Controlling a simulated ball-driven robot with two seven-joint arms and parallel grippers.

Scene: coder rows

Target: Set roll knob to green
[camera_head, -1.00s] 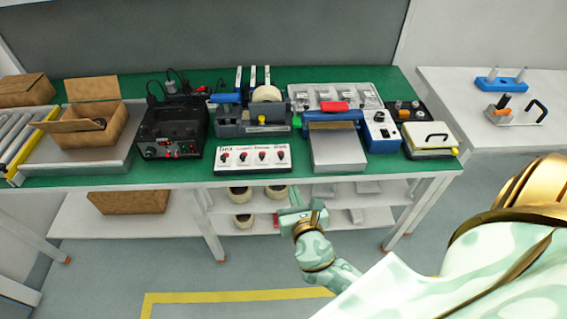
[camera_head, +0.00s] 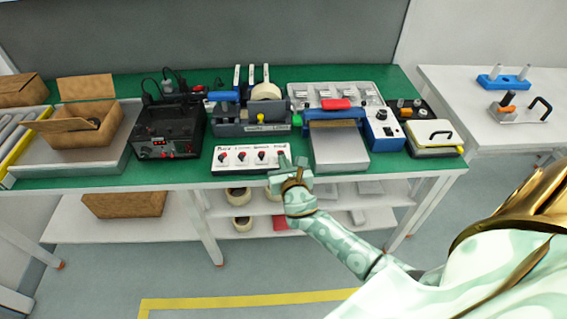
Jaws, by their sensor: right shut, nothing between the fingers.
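A white control panel (camera_head: 232,168) with a row of dark-topped knobs and small red marks stands at the front of the green bench. Its labels are too blurred to read, so I cannot tell which knob is the roll knob. The left-hand knob (camera_head: 222,159) and the two beside it show clearly. My left gripper is not in view.
A black power unit (camera_head: 168,138) stands left of the panel, and a blue and silver sealing machine (camera_head: 340,155) right of it. A tape dispenser (camera_head: 250,125) is behind. An open cardboard box (camera_head: 80,138) sits at the left. Shelves with rolls lie under the bench.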

